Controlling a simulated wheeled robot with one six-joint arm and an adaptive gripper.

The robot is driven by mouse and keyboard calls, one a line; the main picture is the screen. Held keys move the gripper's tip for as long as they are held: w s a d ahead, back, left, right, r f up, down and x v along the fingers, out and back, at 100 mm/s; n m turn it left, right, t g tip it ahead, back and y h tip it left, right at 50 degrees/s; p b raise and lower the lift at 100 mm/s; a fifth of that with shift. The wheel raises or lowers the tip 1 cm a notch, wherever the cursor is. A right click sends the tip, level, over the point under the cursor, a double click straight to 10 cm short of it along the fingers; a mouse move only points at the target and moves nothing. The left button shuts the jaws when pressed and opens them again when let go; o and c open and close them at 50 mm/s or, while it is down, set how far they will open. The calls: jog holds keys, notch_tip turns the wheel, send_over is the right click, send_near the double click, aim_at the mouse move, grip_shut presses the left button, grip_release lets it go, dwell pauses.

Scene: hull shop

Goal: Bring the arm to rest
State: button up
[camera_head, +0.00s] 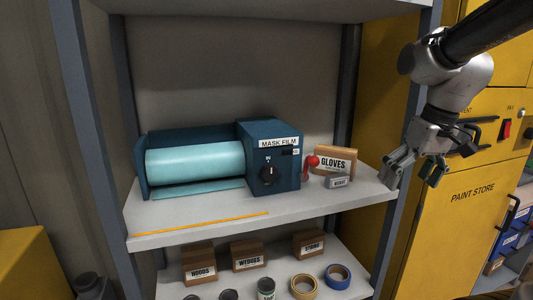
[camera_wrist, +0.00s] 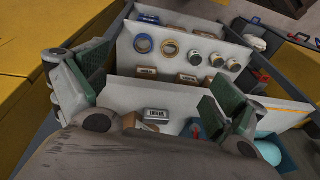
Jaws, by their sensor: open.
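My gripper (camera_head: 412,172) is at the right of the head view, pointing down beside the right end of the shelf's upper board (camera_head: 228,224). Its fingers are spread apart with nothing between them. In the wrist view the two finger pads show at left and right (camera_wrist: 158,92), wide apart, with shelf boards visible beyond them. The arm comes in from the upper right of the head view, in front of a yellow cabinet (camera_head: 459,225) marked PAINT STORE.
On the upper board stand a MASK FILM dispenser (camera_head: 270,157) with a pale blue roll, a GLOVES box (camera_head: 335,160), a small grey block (camera_head: 339,181) and a red-topped item (camera_head: 312,161). Boxes, cans and tape rolls (camera_head: 304,287) sit below. A grey post (camera_head: 411,130) stands close to my gripper.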

jog(key=s+d+m+t+h, duration=0.1)
jog(key=s+d, duration=0.4)
jog(key=s, duration=0.6)
jog(key=shift+s+r+m+t+h, duration=0.25)
jog(key=shift+s+m+t+h, duration=0.1)
jog(key=shift+m+t, duration=0.45)
